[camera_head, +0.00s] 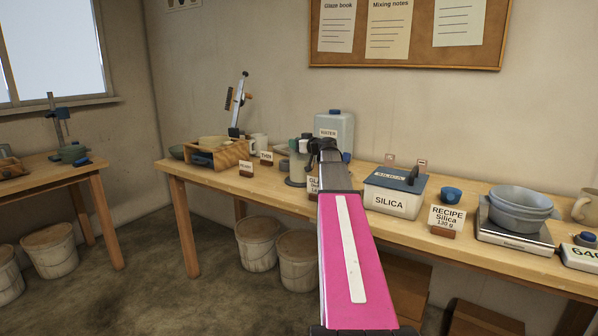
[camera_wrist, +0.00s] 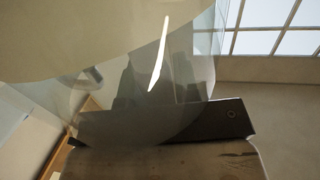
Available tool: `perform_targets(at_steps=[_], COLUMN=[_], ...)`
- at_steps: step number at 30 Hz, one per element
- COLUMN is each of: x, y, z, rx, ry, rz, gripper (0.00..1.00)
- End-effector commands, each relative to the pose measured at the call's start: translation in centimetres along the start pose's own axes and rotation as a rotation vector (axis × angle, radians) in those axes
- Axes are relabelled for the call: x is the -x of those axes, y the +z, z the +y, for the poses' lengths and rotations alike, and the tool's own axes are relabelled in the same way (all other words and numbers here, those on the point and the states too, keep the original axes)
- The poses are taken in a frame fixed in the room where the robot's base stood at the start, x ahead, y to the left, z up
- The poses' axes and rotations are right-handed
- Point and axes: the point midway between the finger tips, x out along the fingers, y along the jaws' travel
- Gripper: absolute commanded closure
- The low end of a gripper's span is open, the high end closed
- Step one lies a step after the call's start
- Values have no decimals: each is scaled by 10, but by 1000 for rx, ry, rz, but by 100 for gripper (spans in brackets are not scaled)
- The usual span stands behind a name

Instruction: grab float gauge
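I cannot pick out the float gauge with certainty in either view. My gripper (camera_head: 322,146) is at the far end of my pink arm, over the wooden table's middle, among grey-green vessels (camera_head: 298,160) and in front of the WATER jug (camera_head: 336,128). My arm hides part of that area. In the wrist view, a large clear, curved surface (camera_wrist: 130,75) with a bright white streak fills much of the picture very close to the camera. Dark shapes show through it, and I cannot tell what they are. The fingertips are too small and dark to read as open or shut.
On the long table (camera_head: 280,190), a wooden crate (camera_head: 222,154) stands left. A SILICA box (camera_head: 394,190), small blue bowl (camera_head: 450,194), RECIPE card (camera_head: 446,218) and scale (camera_head: 514,236) with stacked bowls stand right. Buckets (camera_head: 262,242) stand below.

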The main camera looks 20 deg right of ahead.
Motion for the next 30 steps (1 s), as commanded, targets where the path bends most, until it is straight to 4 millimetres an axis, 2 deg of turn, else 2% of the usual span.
perform_targets(at_steps=[1, 2, 3, 12, 17, 23, 30], x=[0, 0, 0, 0, 0, 1, 3], y=[0, 0, 0, -1, -8, -30, -73], z=[0, 0, 0, 0, 0, 0, 0], rx=[0, 0, 0, 0, 0, 1, 2], ry=[0, 0, 0, 0, -1, -1, -1], rz=[0, 0, 0, 0, 1, 1, 2], gripper=[87, 97, 100, 100, 100, 100, 100])
